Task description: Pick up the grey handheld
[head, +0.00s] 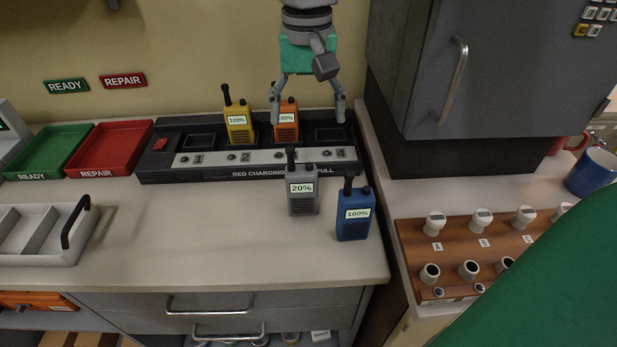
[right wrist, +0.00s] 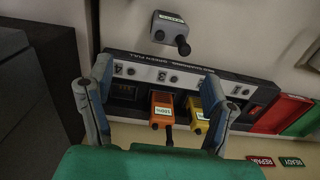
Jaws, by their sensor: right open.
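The grey handheld (head: 302,190) stands upright on the counter in front of the charging rack (head: 160,178), its label reading 20%. It also shows near the top of the right wrist view (right wrist: 172,32). My right gripper (head: 308,112) is open and empty, pointing down over the rack around slots 3 and 4, behind the grey handheld and apart from it. An orange handheld (head: 286,128) in slot 3 appears between or just beside its fingers. My left gripper is not in view.
A blue handheld (head: 355,215) stands close to the right of the grey one. A yellow handheld (head: 238,130) sits in slot 2. Slots 1 and 4 look empty. Green (head: 22,176) and red (head: 82,172) trays lie left. A dark cabinet (head: 430,80) stands right.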

